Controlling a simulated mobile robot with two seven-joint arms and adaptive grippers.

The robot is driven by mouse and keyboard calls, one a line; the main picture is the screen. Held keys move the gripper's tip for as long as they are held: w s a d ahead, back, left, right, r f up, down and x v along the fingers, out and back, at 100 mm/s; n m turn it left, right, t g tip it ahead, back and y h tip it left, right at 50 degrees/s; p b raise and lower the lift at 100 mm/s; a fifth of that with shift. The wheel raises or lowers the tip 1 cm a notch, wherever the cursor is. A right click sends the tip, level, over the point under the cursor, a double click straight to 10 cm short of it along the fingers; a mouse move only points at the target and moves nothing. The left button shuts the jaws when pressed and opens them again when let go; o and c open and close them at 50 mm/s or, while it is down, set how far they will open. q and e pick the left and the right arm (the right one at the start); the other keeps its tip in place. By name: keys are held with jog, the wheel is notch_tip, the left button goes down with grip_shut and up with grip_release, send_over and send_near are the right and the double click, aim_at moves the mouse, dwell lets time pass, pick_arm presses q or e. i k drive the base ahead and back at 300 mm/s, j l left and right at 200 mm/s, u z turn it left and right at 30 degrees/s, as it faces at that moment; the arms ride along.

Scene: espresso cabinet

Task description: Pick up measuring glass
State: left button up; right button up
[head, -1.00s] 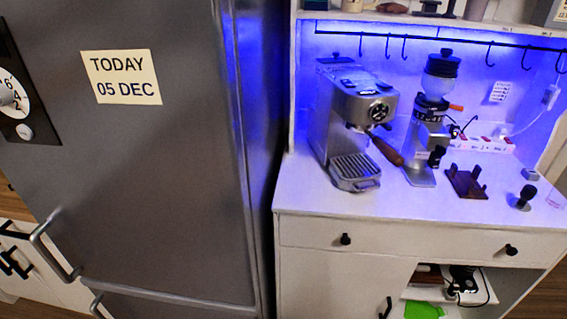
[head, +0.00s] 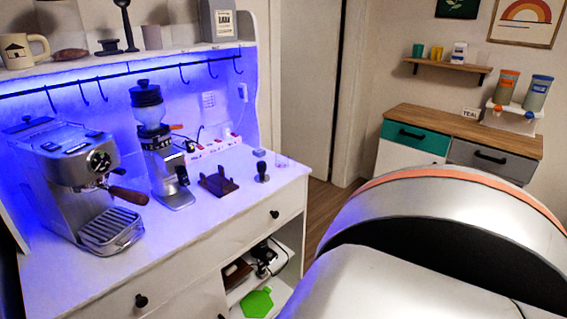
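A small clear glass (head: 282,160), which looks like the measuring glass, stands at the right end of the white cabinet top (head: 225,205). It is faint and small, so any markings cannot be read. It stands right of a black-handled tamper (head: 262,172) and a small grey block (head: 259,153). Neither gripper shows in the head view.
An espresso machine (head: 75,185) and a grinder (head: 162,160) stand on the cabinet, with a dark wooden stand (head: 218,182) right of them. A shelf (head: 120,58) with hooks runs above. A wooden-topped sideboard (head: 465,132) stands at the back right.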

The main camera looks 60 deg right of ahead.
aim_at(286, 162)
jog(key=z, duration=1.9)
